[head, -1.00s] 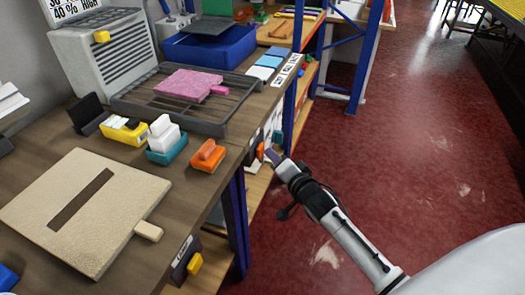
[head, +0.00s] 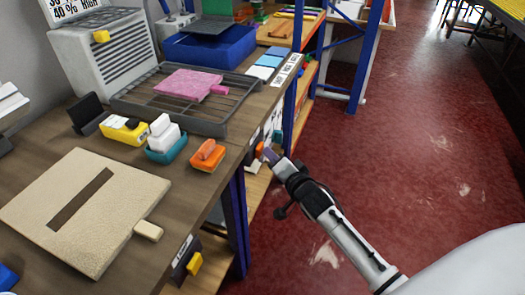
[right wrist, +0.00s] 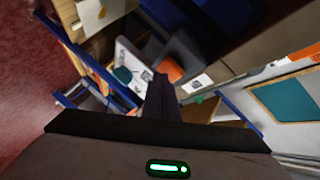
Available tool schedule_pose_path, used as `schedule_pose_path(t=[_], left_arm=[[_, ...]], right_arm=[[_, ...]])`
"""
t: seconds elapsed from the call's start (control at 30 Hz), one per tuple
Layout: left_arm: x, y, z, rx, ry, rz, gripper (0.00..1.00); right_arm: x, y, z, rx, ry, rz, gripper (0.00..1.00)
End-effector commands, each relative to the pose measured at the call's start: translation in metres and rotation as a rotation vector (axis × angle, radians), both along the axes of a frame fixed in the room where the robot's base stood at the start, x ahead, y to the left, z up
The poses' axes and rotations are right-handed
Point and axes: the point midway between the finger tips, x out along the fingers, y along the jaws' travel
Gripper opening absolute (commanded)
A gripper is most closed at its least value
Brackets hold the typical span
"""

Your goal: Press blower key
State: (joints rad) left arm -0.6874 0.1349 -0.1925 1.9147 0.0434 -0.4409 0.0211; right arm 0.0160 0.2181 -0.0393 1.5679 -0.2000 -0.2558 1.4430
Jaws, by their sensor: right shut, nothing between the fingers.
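A white panel (head: 268,133) with coloured parts is on the front side of the bench, partly hidden by my right arm. In the right wrist view the pale panel (right wrist: 133,67) shows a round teal part (right wrist: 122,75), and an orange part (right wrist: 169,69) is beside it. I cannot tell which is the blower key. My right gripper (head: 268,153) is shut and empty, its tip close to the bench front by the panel. I cannot tell whether it touches. In the right wrist view its dark fingers (right wrist: 160,97) point at the panel area. My left gripper is not in view.
A grey vented box (head: 110,55) with a yellow knob stands at the back left. An orange block (head: 208,155) sits near the bench edge. A blue post (head: 238,220) is below. The red floor (head: 400,150) is open.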

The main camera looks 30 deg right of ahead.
Motion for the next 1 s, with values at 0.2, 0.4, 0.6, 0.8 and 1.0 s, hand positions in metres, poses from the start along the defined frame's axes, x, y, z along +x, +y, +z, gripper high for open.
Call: schedule_pose_path(t=[0.2,0.4,0.6,0.8,1.0], left_arm=[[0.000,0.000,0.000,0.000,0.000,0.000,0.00],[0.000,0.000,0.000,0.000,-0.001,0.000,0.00],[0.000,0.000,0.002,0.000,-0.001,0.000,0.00],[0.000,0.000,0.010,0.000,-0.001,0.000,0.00],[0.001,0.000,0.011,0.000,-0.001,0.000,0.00]], right_arm=[[0.002,0.003,0.000,0.001,-0.001,0.000,0.00],[0.002,0.003,0.000,0.001,0.000,0.001,0.00],[0.000,0.001,0.001,0.000,0.000,0.001,0.00],[-0.008,-0.006,0.001,0.001,0.001,0.001,0.00],[-0.012,-0.010,0.001,0.000,-0.002,0.001,0.00]])
